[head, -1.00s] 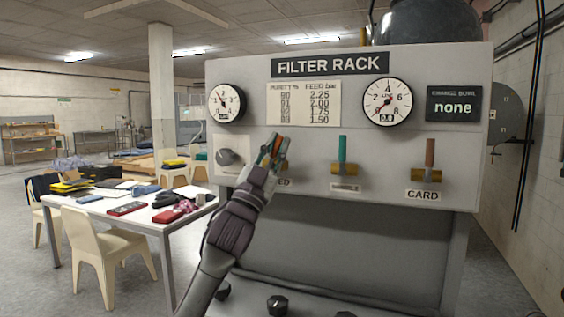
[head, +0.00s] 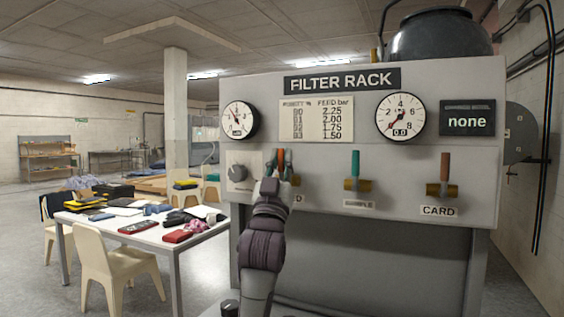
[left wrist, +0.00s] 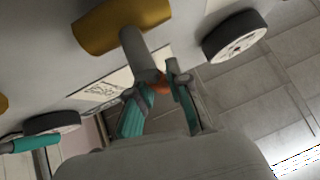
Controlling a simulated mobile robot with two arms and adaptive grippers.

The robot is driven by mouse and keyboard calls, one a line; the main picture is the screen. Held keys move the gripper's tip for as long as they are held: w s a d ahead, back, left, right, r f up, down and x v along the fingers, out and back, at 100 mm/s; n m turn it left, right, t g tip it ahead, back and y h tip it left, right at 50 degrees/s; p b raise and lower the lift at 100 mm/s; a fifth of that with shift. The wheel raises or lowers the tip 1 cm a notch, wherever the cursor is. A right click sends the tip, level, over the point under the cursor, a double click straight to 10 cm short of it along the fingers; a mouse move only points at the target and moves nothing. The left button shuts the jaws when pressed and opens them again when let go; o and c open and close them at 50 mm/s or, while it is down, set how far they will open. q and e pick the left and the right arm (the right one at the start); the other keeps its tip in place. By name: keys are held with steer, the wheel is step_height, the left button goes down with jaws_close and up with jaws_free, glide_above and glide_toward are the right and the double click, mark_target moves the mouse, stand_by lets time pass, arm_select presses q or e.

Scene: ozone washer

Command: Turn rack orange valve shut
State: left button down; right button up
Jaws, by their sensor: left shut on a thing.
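The orange valve (head: 281,158) is the leftmost of three levers on the filter rack's front panel (head: 330,180). Its lever points about straight up in the head view. My left gripper (head: 280,168) is shut on this lever, one finger on each side. In the left wrist view the gripper (left wrist: 160,95) encloses the orange tip (left wrist: 160,87), and the grey stem runs up to the brass valve body (left wrist: 122,24). The gripper mostly hides the label below the valve. The green valve (head: 355,165) and the brown card valve (head: 444,168) also stand upright. My right gripper is not in view.
A grey knob (head: 237,173) sits left of the orange valve. Two gauges (head: 239,120) (head: 400,118) and a screen reading "none" (head: 467,120) are above. A cluttered table (head: 150,233) and a chair (head: 112,262) stand to the left.

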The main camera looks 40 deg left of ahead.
arm_select(q)
steer(key=c, duration=1.1)
jaws_free()
steer(key=v, duration=1.2)
steer(key=shift+f, duration=0.1)
